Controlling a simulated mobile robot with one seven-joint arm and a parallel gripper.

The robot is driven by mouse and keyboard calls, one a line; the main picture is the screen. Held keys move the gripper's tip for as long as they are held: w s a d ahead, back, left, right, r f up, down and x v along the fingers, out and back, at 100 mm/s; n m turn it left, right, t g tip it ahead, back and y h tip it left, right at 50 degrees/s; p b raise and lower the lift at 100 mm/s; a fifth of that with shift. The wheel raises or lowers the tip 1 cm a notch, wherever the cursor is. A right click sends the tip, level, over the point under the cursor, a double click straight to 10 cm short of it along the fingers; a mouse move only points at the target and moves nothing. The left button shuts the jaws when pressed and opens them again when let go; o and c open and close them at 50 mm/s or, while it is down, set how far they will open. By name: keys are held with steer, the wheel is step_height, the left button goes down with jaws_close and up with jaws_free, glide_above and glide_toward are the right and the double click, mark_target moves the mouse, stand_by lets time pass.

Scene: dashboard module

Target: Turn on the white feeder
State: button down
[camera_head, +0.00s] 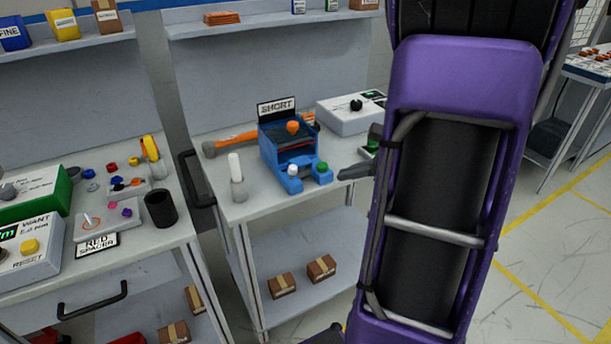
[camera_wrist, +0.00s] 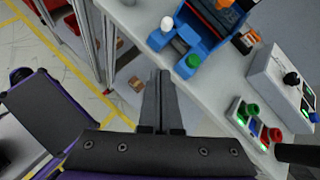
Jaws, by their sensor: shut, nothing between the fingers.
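A white box with a black knob (camera_head: 335,118) stands at the back right of the middle bench. I take it for the white feeder; it carries a small green-lit display. In the wrist view the white box (camera_wrist: 268,82) is at the right edge, its black knob on top. My gripper (camera_wrist: 161,75) is shut and empty, its dark fingers together, left of and apart from the box. In the head view my gripper (camera_head: 345,174) is by the bench's right front edge, partly hidden by my purple arm. I cannot tell the knob's setting.
A blue machine (camera_head: 275,155) with a SHORT sign stands left of my gripper. A low button panel (camera_wrist: 240,112) with green, red and blue parts lies near the bench edge. A white bottle (camera_head: 236,180) and orange-handled hammer (camera_head: 237,140) are farther left.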

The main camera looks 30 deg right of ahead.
steer(key=shift+s+f+m+t, duration=0.3)
steer(key=shift+s+m+t, duration=0.2)
steer(key=shift+m, duration=0.2)
steer(key=shift+s+f+m+t, duration=0.25)
steer(key=shift+s+m+t, duration=0.15)
steer(key=shift+s+m, duration=0.25)
steer(key=b, duration=0.2)
glide_toward(294, 175)
steer(key=w+f, duration=0.3)
steer(key=f, duration=0.1)
steer(key=shift+w+a+r, duration=0.2)
steer(key=shift+w+a, duration=0.05)
steer(key=shift+w, duration=0.2)
steer(key=shift+w+a+r, duration=0.15)
steer(key=shift+w+a, duration=0.15)
steer(key=shift+w, duration=0.2)
steer(key=shift+r+p, duration=0.2)
steer(key=shift+p, duration=0.35)
steer(key=shift+w+g+p, duration=0.1)
steer(key=shift+g+p, duration=0.2)
steer(key=shift+p, duration=0.3)
